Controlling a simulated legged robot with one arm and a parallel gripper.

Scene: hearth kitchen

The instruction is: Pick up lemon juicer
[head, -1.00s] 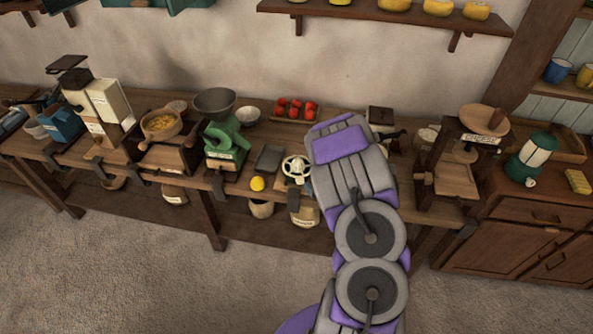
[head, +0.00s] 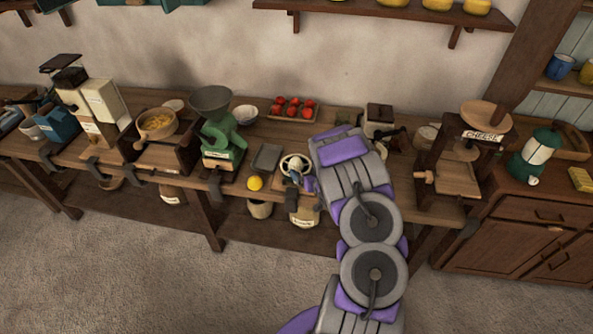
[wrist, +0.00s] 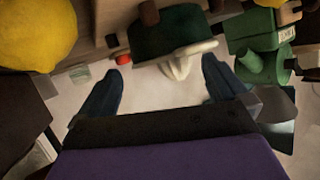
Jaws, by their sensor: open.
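A cream round thing with a dark inside (head: 291,161), seemingly the lemon juicer, sits near the front of the long wooden table in the head view. Its shape is partly hidden by my gripper (head: 300,180), which is at its front right side. In the wrist view my gripper (wrist: 158,80) is open, with two dark blue fingers apart and nothing clearly held. Beyond and between the fingertips is a cream curved piece (wrist: 180,66) under a dark green body; I cannot tell for sure whether this is the juicer.
A yellow lemon (head: 255,183) lies left of my gripper and looks large in the wrist view (wrist: 35,35). A grey tray (head: 266,158) and a green grinder (head: 220,140) stand further left. A tray of tomatoes (head: 292,109) is behind. A cheese press (head: 470,150) stands right.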

